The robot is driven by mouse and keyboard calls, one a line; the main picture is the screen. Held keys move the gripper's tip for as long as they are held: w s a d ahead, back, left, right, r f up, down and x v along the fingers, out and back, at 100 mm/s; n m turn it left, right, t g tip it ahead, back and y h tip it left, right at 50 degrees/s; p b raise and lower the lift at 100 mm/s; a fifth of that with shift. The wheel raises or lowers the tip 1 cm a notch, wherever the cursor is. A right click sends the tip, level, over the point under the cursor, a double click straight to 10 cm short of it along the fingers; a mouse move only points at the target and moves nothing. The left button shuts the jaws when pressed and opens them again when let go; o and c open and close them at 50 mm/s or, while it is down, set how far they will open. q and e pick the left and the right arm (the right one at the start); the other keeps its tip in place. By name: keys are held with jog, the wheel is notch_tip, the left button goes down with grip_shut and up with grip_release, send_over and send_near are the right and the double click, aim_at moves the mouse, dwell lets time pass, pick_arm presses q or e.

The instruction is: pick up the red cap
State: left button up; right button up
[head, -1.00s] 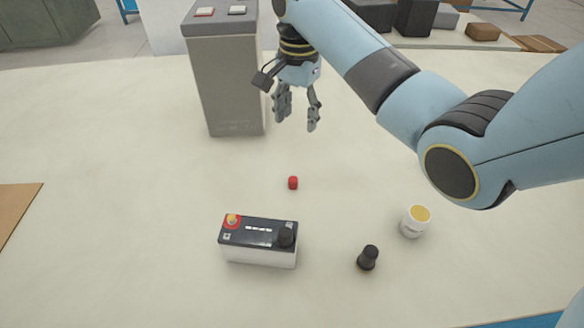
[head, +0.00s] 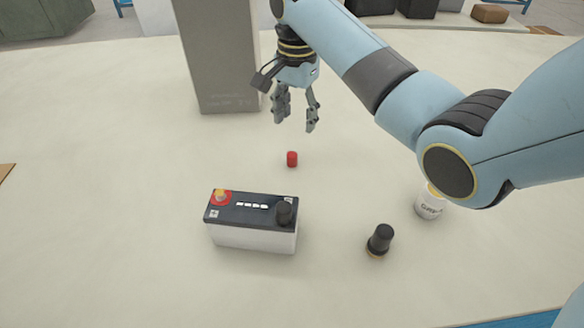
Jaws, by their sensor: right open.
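The red cap (head: 292,159) is a small red cylinder standing on the pale floor near the middle of the head view. My right gripper (head: 295,120) hangs above and beyond it with its fingers pointing down. It is open and empty, apart from the cap. A battery (head: 253,234) with a white body and dark top stands in front of the cap. It has a red ring around a metal post at its left and a black cap (head: 284,212) at its right. My left gripper is not in view.
A tall grey battery block (head: 221,62) stands behind, left of my right gripper. A black-capped piece (head: 380,240) and a white labelled jar (head: 429,207), partly hidden by my arm, stand at right. The floor around the red cap is clear.

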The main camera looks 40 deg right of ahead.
send_over(291, 155)
jog(key=d, duration=0.1)
notch_tip(291, 155, down, 6)
jog(key=shift+r, duration=0.2)
jog(key=f, duration=0.3)
jog(key=a+f, duration=0.1)
jog(key=f, duration=0.1)
jog(key=shift+f+b, duration=0.15)
jog(key=shift+b, duration=0.2)
jog(key=shift+c, duration=0.3)
jog(key=c, duration=0.8)
